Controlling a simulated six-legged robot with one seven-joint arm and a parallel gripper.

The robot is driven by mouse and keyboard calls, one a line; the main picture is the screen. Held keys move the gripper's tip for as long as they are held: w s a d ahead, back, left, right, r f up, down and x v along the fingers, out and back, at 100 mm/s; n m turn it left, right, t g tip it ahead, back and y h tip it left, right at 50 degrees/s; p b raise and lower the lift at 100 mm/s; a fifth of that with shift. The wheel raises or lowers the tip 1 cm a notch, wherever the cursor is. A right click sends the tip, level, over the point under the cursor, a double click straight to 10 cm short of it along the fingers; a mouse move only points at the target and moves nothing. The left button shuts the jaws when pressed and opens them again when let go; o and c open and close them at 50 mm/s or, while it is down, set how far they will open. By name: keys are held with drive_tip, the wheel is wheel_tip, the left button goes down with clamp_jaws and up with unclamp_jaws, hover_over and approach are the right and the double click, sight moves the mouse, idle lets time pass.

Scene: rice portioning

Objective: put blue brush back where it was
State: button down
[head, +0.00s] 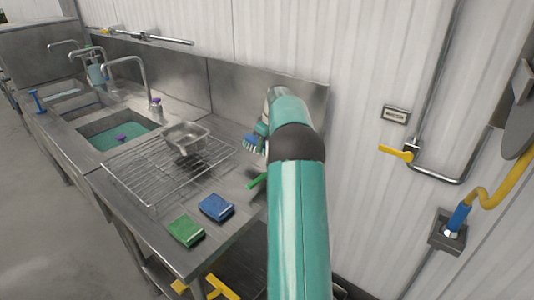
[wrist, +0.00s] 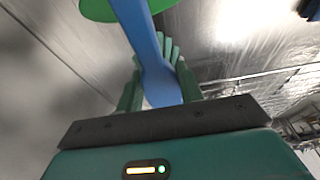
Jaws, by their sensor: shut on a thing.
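The blue brush (head: 250,143) shows its bristled head just left of my arm in the head view, over the back right part of the steel counter. In the wrist view its blue handle (wrist: 151,50) runs between the green fingers of my gripper (wrist: 160,75). My gripper is shut on the handle. In the head view, my arm hides most of the gripper and the handle. I cannot tell whether the brush touches the counter.
A green object (head: 257,181) lies on the counter by my arm; a green shape (wrist: 100,8) shows beyond the handle in the wrist view. A wire rack (head: 150,180) holds a metal pan (head: 186,138). Green (head: 186,230) and blue (head: 216,207) sponges lie in front. The wall is close behind.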

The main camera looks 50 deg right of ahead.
drive_tip(key=f, duration=0.2)
drive_tip(key=d+f, duration=0.1)
drive_tip(key=f, duration=0.1)
drive_tip(key=shift+s, duration=0.3)
drive_tip(key=shift+w+f, duration=0.1)
drive_tip(key=shift+f, duration=0.15)
drive_tip(key=shift+f, duration=0.35)
drive_tip(key=shift+f, duration=0.1)
drive_tip(key=c, duration=0.9)
unclamp_jaws()
drive_tip(key=v, duration=1.3)
